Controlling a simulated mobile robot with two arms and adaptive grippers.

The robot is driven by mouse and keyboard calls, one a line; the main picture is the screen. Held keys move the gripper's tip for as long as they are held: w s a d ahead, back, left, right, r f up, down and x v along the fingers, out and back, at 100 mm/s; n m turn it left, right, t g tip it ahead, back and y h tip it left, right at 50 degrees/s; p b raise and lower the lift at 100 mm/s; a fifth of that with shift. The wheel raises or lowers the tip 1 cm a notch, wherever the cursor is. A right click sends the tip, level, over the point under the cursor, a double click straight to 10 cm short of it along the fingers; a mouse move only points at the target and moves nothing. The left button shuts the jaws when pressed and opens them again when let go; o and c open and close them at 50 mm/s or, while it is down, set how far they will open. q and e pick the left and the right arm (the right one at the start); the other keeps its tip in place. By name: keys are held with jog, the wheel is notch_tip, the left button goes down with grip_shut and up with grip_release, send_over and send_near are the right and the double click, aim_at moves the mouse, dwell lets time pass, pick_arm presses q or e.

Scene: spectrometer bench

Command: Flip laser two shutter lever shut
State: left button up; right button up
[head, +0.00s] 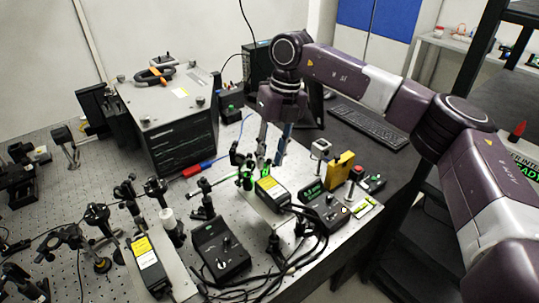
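Two black laser boxes with yellow labels show in the head view. One laser (272,194) sits on a metal plate near the middle; the other laser (149,266) is at the lower left. I cannot read which one is laser two. Small posts and green-lit parts (245,178) stand at the back left end of the middle laser. My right gripper (271,158) points down just behind and above that end, its fingers apart with nothing visible between them. A shutter lever is too small to make out, and contact cannot be told. My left gripper is not in view.
A black controller box (221,251) with a knob and cables stands front of centre. A yellow block (340,171) and small meters (324,203) stand right of the middle laser. A large grey instrument (172,115) is behind left. Optic posts crowd the left.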

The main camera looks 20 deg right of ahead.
jog(key=shift+f, duration=0.4)
jog(key=shift+a+f, duration=0.1)
jog(key=shift+c, duration=0.4)
grip_shut()
jog(key=shift+s+a+f+t+h+b, duration=0.15)
jog(key=shift+a+t+h+b, duration=0.25)
jog(key=shift+h+b, duration=0.3)
jog(key=shift+a+h, duration=0.25)
jog(key=shift+h, duration=0.25)
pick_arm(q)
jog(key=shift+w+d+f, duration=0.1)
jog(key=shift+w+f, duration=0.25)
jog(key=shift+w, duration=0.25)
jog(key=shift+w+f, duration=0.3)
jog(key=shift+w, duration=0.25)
pick_arm(e)
jog(key=shift+r, duration=0.2)
jog(key=shift+d, duration=0.1)
jog(key=shift+o, duration=0.4)
grip_release()
